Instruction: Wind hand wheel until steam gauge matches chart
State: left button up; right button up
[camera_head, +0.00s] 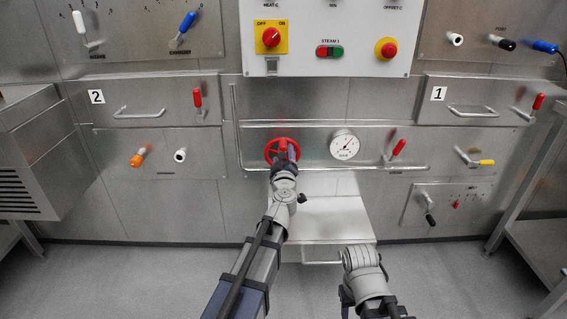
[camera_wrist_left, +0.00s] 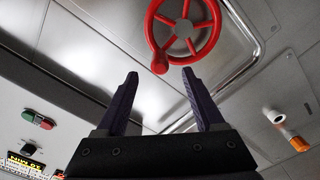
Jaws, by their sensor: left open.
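The red hand wheel (camera_head: 269,150) is mounted on the steel wall panel, partly covered by my left gripper (camera_head: 284,152) in the head view. In the left wrist view the wheel (camera_wrist_left: 184,28) shows its spokes, hub and a round red knob (camera_wrist_left: 160,68) on its rim. My left gripper (camera_wrist_left: 160,74) is open and empty, its dark fingers pointing at the wheel. The knob appears in the gap between the fingertips; contact cannot be told. The round white steam gauge (camera_head: 345,146) is right of the wheel, its reading too small to tell. I cannot identify the chart.
A steel pipe (camera_head: 232,125) runs around the wheel and gauge. A red-handled lever (camera_head: 398,148) is right of the gauge. Above is a white control box (camera_head: 340,70) with switches. A low steel shelf (camera_head: 330,215) stands below.

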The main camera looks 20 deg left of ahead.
aim_at(283, 149)
pick_arm(q)
jog(key=shift+x, duration=3.3)
